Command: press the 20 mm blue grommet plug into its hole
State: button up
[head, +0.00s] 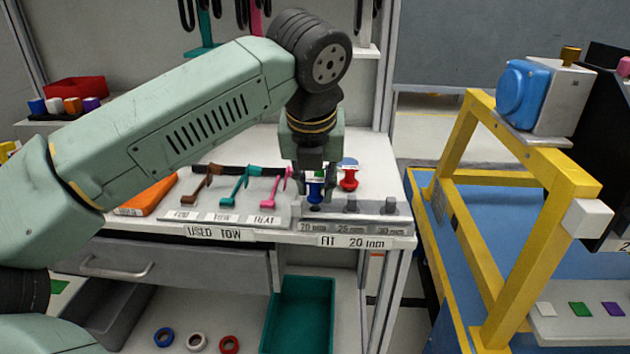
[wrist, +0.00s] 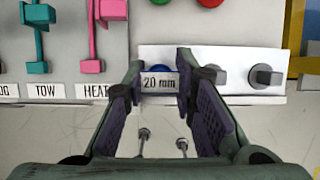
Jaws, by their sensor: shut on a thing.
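My gripper (head: 316,178) points down over the bench's right part, its fingers shut on the blue plug (head: 315,191). The plug is upright at the 20 mm place of the light grey fitting strip (head: 333,215). I cannot tell whether its lower end is in the hole or just above it, as the hole is hidden. In the wrist view the fingertips (wrist: 158,68) stand either side of the "20 mm" label, with a sliver of blue (wrist: 157,71) between them.
A red plug (head: 349,180) stands close behind my gripper's right side. Grey posts (head: 351,204) stand at the 25 mm and 30 mm places. Brown, teal and pink (head: 271,190) levers stand to the left. A yellow frame (head: 520,165) is beyond the bench's right edge.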

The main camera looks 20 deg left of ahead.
jog(key=shift+f+b, duration=0.85)
jog(key=shift+f, duration=0.2)
jog(key=o, duration=1.1)
jog(key=shift+r, duration=0.1)
